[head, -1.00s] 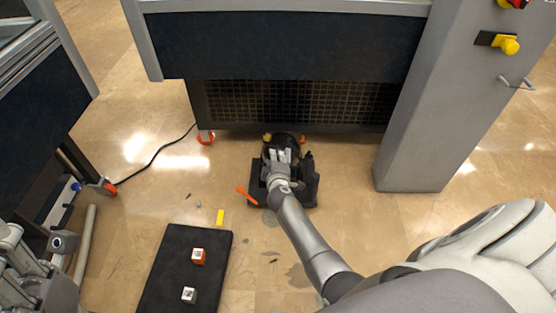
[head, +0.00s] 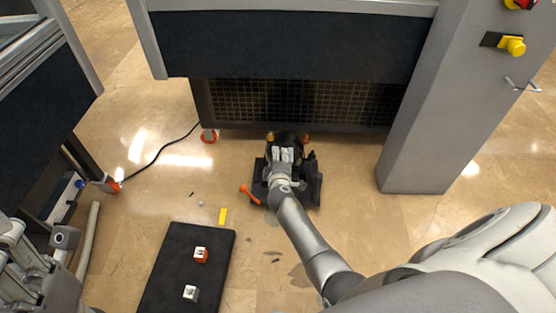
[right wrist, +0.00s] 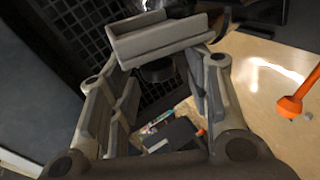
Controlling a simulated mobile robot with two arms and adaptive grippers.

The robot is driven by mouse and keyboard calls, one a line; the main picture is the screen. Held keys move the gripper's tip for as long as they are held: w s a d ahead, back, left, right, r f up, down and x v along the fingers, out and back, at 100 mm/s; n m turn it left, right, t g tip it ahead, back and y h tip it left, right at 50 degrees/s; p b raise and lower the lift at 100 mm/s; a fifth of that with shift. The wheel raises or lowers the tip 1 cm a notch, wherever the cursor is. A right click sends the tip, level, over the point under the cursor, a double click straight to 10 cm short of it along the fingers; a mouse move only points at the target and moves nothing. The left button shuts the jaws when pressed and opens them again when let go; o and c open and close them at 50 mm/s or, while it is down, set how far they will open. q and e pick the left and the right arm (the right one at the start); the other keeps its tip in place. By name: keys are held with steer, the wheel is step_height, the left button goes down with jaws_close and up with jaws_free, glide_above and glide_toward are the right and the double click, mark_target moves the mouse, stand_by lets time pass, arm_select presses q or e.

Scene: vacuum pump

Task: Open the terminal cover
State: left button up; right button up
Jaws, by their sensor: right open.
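The black vacuum pump (head: 312,190) sits on the floor in front of a dark grille, with orange parts at its top. My right gripper (head: 284,153) is over the pump and hides much of it. In the right wrist view my right gripper (right wrist: 165,75) is open, its fingers apart. A dark box-shaped part (right wrist: 172,135) of the pump with a coloured label shows between them; I cannot tell for certain that it is the terminal cover. My left gripper (head: 35,270) is at the lower left, away from the pump; its fingers are unclear.
An orange-handled item (head: 249,194) sits beside the pump's left side. A black mat (head: 170,265) with two small cubes lies front left, near a yellow piece (head: 222,215). A grey column (head: 425,130) stands on the right. A black cable (head: 158,152) runs along the floor at left.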

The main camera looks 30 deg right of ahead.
steer(key=v, duration=1.2)
steer(key=shift+d, duration=0.1)
stand_by(0.4)
